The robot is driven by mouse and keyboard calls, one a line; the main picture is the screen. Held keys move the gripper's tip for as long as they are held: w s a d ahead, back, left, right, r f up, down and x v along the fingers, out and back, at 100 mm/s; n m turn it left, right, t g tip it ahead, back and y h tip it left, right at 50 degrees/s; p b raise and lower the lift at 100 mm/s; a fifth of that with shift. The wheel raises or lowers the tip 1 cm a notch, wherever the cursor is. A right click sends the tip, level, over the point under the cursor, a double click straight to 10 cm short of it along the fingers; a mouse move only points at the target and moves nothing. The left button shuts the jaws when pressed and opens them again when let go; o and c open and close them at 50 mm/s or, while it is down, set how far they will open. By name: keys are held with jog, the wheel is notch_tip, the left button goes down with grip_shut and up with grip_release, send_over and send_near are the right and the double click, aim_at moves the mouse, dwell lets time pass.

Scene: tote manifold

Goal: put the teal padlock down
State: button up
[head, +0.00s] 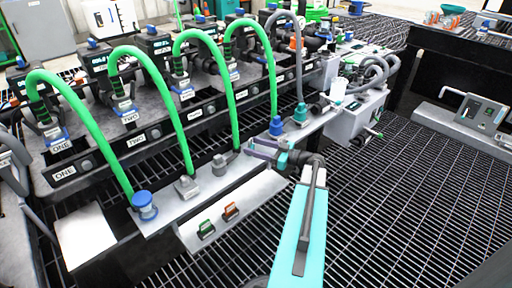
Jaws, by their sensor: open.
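My gripper (250,147) is near the picture's middle. Its jaws are open and point left, by the right end of the grey plate with the hose fittings. I cannot make out a teal padlock for certain, and nothing clearly shows between the jaws. A small green lock-like piece (207,229) sits on the pale front ledge (190,238), apart from the gripper and below left of it. A similar orange-red piece (230,211) sits to its right. Whether the green piece is the teal padlock is too small to tell.
Several green hoses (165,95) arch over the labelled manifold. A blue fitting (145,206), a grey fitting (187,187) and a teal fitting (300,115) stand on the plate. A grey box (355,118) with hoses is beyond the gripper. Dark grating (420,200) lies open at right.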

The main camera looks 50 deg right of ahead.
jog(key=shift+r, duration=0.15)
jog(key=p+v, duration=0.2)
jog(key=v, duration=1)
dwell(0.5)
